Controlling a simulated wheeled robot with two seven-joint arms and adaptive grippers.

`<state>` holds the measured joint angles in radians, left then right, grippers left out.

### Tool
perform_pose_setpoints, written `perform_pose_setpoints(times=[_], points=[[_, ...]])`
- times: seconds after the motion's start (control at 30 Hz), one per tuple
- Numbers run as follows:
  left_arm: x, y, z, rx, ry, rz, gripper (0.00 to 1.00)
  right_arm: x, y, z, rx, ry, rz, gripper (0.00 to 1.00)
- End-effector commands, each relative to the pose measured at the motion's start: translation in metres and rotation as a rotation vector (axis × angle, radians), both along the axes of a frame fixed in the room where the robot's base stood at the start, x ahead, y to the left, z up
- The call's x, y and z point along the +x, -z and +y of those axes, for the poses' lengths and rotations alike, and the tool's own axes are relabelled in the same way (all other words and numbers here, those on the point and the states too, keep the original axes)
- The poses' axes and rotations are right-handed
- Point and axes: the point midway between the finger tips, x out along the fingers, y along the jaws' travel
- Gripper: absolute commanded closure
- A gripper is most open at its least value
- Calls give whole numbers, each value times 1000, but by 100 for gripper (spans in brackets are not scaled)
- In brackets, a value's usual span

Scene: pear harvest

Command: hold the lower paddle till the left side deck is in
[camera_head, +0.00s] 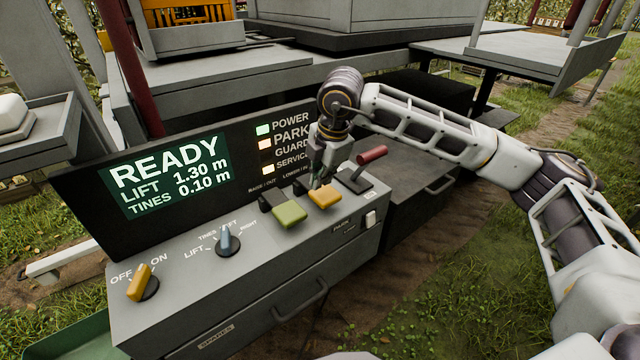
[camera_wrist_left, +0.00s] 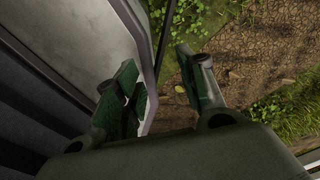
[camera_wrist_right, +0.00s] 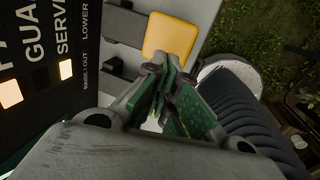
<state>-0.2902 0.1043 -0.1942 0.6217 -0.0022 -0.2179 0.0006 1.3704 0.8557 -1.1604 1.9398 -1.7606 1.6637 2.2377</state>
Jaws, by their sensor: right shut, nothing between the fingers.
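The orange-yellow paddle (camera_head: 324,197), on the "LOWER" side of the console, sits right of the green paddle (camera_head: 289,214). My right gripper (camera_head: 317,178) points down with shut fingers at the orange paddle's back edge. The right wrist view shows its green-padded fingertips (camera_wrist_right: 166,72) beside the orange paddle (camera_wrist_right: 170,36), nothing between them; I cannot tell whether they press it. My left gripper (camera_wrist_left: 158,78) shows only in the left wrist view, open, above a dirt strip. A grey deck (camera_head: 42,135) stands at far left; I cannot tell whether it is the left side deck.
The display (camera_head: 168,175) reads READY, lift 1.30 m, tines 0.10 m. A yellow knob (camera_head: 140,281) and a red-handled lever (camera_head: 371,156) stand on the console. Another deck (camera_head: 520,54) is at upper right.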

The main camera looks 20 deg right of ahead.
Motion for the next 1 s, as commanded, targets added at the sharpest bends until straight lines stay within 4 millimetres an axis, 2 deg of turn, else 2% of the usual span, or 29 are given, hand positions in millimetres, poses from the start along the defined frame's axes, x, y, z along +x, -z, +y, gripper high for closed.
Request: perform_pose_setpoints(times=[0.37,0.7,1.0], points=[[3,4,0,0,0,-4,60,-2,-30,-1,0,1,0,100],[1,9,8,9,0,-1,60,-5,-75,-2,0,1,0,100],[1,10,11,12,0,-2,60,-7,-90,-2,-1,0,2,100]])
